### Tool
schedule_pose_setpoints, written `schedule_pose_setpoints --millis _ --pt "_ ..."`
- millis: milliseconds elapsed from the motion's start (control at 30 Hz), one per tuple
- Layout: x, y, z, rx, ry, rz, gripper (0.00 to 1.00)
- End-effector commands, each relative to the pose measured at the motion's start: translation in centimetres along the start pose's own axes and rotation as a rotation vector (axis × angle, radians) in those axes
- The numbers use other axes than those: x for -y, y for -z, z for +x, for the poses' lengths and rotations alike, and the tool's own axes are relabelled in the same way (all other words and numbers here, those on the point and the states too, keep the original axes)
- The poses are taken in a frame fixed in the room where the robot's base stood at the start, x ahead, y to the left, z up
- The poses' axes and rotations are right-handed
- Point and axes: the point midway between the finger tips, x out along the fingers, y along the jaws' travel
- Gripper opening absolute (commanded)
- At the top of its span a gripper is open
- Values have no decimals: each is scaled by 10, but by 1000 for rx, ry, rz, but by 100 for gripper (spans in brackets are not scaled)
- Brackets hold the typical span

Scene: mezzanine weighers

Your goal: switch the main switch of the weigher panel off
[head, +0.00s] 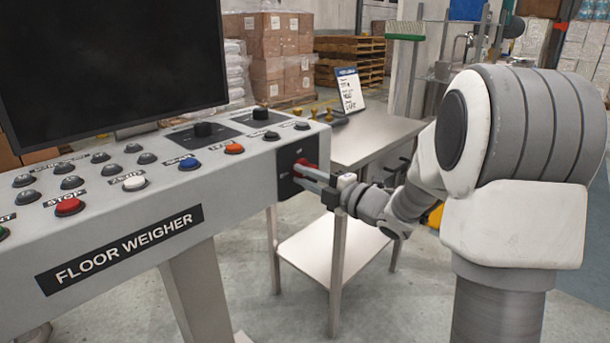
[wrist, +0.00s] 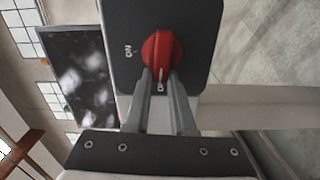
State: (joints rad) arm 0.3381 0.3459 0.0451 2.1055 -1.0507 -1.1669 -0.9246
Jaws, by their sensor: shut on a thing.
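The main switch is a red rotary knob (wrist: 163,52) on a dark plate (wrist: 203,22). In the head view the red knob (head: 305,164) shows on the right end face of the weigher panel (head: 150,187). In the wrist view the knob's long axis runs up and down, its lower end at a small white mark partly hidden between my fingers. "ON" is printed on the plate to the left of the knob. My gripper (wrist: 161,82) is shut on the knob, one finger on each side. The fingers also show in the head view (head: 306,178).
A steel table (head: 372,142) with a lower shelf stands just behind the panel's end. A sign card (head: 349,90) stands on it. A dark monitor (head: 110,60) rises above the panel. Pushbuttons and black knobs cover the panel top. Cartons (head: 272,40) stand behind.

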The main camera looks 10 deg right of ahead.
Motion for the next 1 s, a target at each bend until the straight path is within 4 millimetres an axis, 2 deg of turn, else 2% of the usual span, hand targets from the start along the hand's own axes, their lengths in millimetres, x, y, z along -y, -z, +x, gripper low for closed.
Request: schedule_pose_setpoints --millis 300,733,767,800,900,1000 --pt "2 0 0 1 1 -78 0" --pt "3 0 0 1 2 -86 0" --pt "3 0 0 1 2 -86 26" --pt "3 0 0 1 2 -86 33" --pt "3 0 0 1 1 -86 51" --pt "3 0 0 0 1 -85 52"
